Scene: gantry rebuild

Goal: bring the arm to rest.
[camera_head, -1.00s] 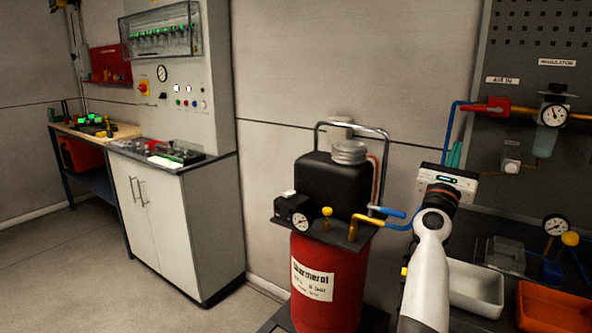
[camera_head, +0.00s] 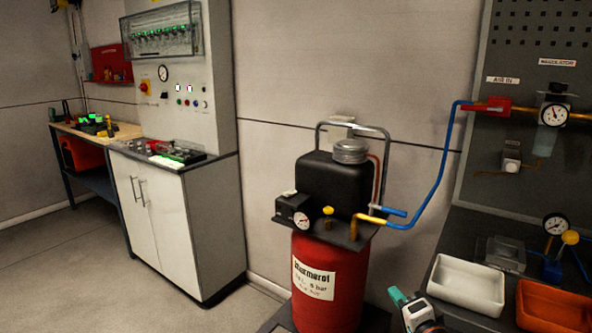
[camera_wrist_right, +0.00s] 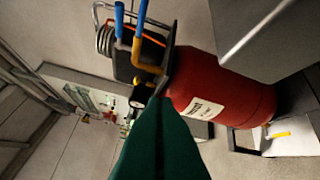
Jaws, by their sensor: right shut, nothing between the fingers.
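My right gripper (camera_head: 398,296) is low at the bottom of the head view, right of the red tank. Its green fingers are together and hold nothing. In the right wrist view the closed green fingers (camera_wrist_right: 158,110) point toward the tank, which looks tilted there. Only the gripper and a bit of the wrist show in the head view; the rest of the arm is out of frame. My left gripper is not in view.
The red tank (camera_head: 325,268) with a black container (camera_head: 333,183) stands beside the gripper. A blue hose (camera_head: 444,160) runs from it to the grey panel (camera_head: 525,140). A white tray (camera_head: 466,284) and an orange tray (camera_head: 548,308) sit at the right. Floor on the left is clear.

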